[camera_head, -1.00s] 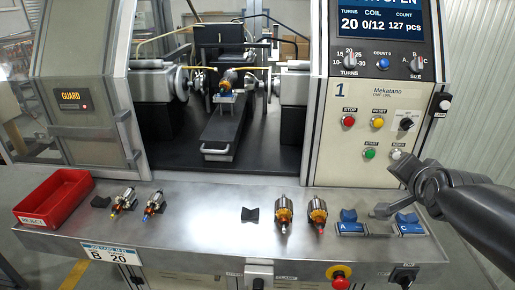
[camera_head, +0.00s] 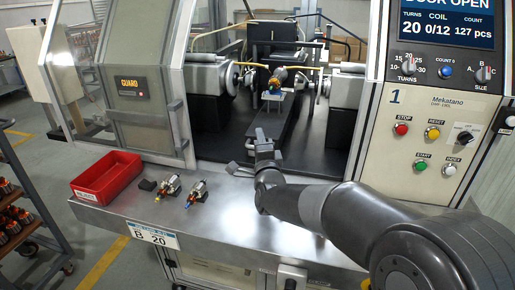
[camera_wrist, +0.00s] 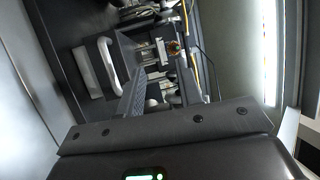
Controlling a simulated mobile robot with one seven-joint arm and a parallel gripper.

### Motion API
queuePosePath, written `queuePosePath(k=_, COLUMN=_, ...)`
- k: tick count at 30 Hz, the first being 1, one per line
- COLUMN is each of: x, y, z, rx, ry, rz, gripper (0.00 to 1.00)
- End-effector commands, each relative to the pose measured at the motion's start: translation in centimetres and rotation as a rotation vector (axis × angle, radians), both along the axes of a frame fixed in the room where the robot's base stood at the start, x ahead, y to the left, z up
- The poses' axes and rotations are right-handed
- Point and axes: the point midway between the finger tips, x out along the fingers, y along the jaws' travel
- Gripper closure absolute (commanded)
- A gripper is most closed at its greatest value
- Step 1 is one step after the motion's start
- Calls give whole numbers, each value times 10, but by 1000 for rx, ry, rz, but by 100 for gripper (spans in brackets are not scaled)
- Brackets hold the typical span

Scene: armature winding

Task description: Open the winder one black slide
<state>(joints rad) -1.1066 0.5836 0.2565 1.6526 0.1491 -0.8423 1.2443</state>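The black slide (camera_head: 289,112) lies on the dark floor inside the winder's open front, under an orange-and-copper armature (camera_head: 275,83) on a small rest. My gripper (camera_head: 247,152) is in front of the opening, above the table's back edge, and covers the slide's front end and its handle in the head view. In the wrist view, the pale bar handle (camera_wrist: 108,64) shows at upper left, beyond and left of my gripper's fingers (camera_wrist: 160,82). The fingers are apart, with nothing between them. No contact with the handle is visible.
A red tray (camera_head: 106,178) and two small armatures lie on the table (camera_head: 225,222) at left. The guard panel (camera_head: 135,88) stands left of the opening, and the control panel (camera_head: 420,130) right of it. My forearm covers the table's right part.

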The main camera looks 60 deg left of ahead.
Motion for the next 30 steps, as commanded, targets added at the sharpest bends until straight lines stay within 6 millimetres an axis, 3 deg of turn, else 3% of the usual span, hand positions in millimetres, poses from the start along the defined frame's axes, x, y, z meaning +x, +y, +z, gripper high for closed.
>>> queuePosePath(k=5, x=0, y=0, z=-23, rx=-2, ry=2, rz=0, gripper=67)
queuePosePath(k=13, x=0, y=0, z=-82, rx=-5, ry=0, rz=0, gripper=67)
queuePosePath(k=21, x=17, y=42, z=-71, rx=-1, ry=-2, rz=0, gripper=67)
queuePosePath(k=30, x=27, y=66, z=-65, rx=-1, ry=-2, rz=0, gripper=67)
